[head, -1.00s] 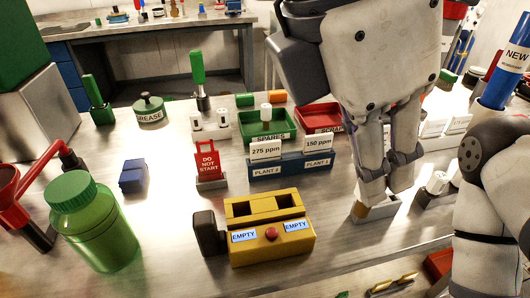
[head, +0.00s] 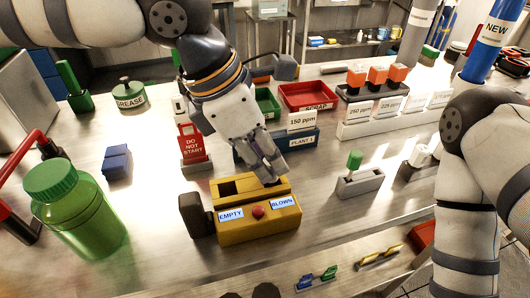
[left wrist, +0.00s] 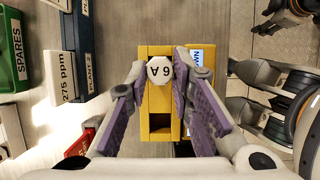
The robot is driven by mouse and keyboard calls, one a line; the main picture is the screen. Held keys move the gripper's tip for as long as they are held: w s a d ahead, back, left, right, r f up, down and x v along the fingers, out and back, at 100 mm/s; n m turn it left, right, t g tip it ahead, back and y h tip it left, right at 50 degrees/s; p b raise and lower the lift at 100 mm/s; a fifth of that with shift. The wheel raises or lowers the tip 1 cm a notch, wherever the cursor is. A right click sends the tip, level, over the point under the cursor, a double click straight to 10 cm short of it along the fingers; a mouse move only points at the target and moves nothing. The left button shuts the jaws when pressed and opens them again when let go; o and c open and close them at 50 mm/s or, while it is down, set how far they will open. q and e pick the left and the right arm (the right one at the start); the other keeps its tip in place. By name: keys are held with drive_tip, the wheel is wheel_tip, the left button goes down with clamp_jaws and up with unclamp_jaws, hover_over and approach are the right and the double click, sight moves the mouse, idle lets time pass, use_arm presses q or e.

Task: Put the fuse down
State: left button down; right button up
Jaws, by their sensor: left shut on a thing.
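The fuse (left wrist: 159,70) has a pale cap marked "6 A" and shows between the fingers of my left gripper in the left wrist view. My left gripper (head: 273,178) is shut on it, above the right side of the yellow tester (head: 257,222). The gripper hides the right slot and most of the fuse in the head view, so I cannot see how deep the fuse sits. The tester's right display reads "BLOWN" and the left reads "EMPTY". Its left slot is open and empty.
A grey holder (head: 360,183) with a green-capped piece stands right of the tester. Behind are the blue plant rack (head: 305,140), the red scrap tray (head: 308,95) and a red "DO NOT START" tag (head: 191,142). A green bottle (head: 75,212) stands left.

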use_arm(q)
drive_tip(key=shift+f, duration=0.1)
drive_tip(key=c, duration=1.4)
unclamp_jaws()
drive_tip(key=v, duration=1.2)
